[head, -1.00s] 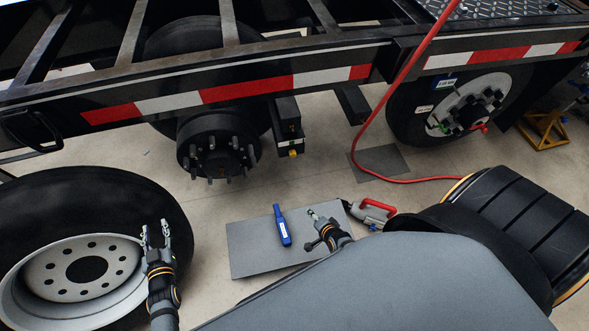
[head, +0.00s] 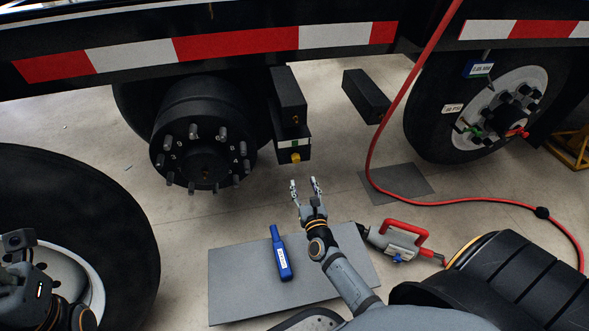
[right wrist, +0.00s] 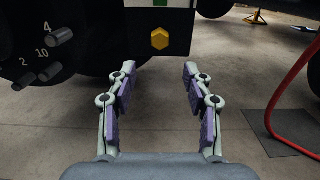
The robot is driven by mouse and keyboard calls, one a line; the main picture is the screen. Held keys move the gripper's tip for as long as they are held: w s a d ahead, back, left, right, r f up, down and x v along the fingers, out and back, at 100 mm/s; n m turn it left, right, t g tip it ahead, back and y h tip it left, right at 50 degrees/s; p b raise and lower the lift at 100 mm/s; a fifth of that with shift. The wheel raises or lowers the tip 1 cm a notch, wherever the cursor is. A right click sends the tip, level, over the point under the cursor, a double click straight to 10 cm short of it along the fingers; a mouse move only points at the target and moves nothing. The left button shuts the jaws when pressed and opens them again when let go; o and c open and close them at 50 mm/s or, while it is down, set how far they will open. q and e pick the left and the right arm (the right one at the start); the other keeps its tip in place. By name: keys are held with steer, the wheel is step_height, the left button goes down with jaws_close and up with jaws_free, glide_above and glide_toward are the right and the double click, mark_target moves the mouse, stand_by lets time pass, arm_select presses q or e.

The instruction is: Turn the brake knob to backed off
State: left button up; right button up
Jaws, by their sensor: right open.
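The brake knob is a small yellow hexagonal knob (head: 295,157) low on the front of a black box (head: 289,142) under the trailer frame. My right gripper (head: 304,182) is open and empty, just below and in front of the knob. In the right wrist view its fingers (right wrist: 159,70) stand apart, with the knob beyond them, centred between the tips and not touched. Part of my left arm shows at the lower left; its fingers are not seen.
A studded wheel hub (head: 203,140) is close left of the box. A red hose (head: 372,160) hangs right.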

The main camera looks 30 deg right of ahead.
mark_target(296, 163)
steer(key=b+x, duration=0.1)
steer(key=x, duration=0.9)
steer(key=shift+b, duration=0.3)
jaws_close()
